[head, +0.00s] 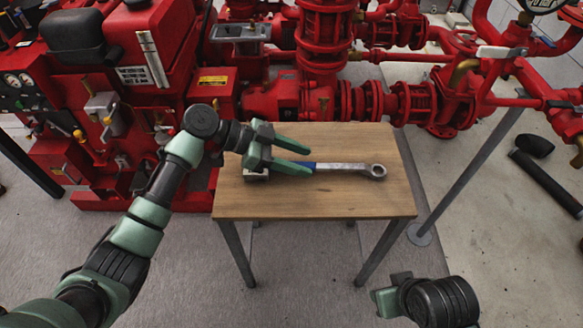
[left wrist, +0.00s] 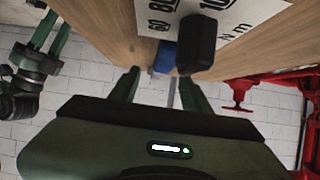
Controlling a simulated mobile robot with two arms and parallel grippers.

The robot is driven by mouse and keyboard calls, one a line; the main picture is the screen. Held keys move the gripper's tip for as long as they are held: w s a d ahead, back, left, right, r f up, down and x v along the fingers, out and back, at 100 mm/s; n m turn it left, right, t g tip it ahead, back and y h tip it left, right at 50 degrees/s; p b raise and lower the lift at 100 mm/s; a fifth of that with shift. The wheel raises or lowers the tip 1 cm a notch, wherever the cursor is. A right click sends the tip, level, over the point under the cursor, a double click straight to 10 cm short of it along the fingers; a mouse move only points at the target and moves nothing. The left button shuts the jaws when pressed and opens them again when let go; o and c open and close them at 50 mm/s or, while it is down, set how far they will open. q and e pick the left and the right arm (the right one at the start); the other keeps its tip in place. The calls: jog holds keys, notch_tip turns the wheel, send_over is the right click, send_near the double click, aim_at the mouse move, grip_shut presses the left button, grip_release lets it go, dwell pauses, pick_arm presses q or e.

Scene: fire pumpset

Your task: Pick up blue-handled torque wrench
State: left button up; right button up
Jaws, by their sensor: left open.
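The torque wrench (head: 345,166) lies flat on the wooden table, its ring end to the right and its blue handle partly hidden under my left gripper. My left gripper (head: 311,160) is open above the handle, its fingers pointing right. In the left wrist view a blue part (left wrist: 164,55) shows beyond the spread fingers (left wrist: 158,77), with a thin grey shaft between them. I cannot tell the height gap. My right gripper (head: 384,299) is in front of the table, partly cut off; in the left wrist view its two fingers (left wrist: 51,33) stand apart, empty.
The wooden table (head: 300,205) is otherwise mostly bare. A white scale card marked N m (left wrist: 232,20) and a black block (left wrist: 197,45) show in the left wrist view. Red pump pipework (head: 320,100) stands close behind the table. A grey post (head: 465,165) rises to its right.

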aim_at(318, 165)
pick_arm(q)
jog(key=x, duration=0.3)
grip_shut()
dwell(1.3)
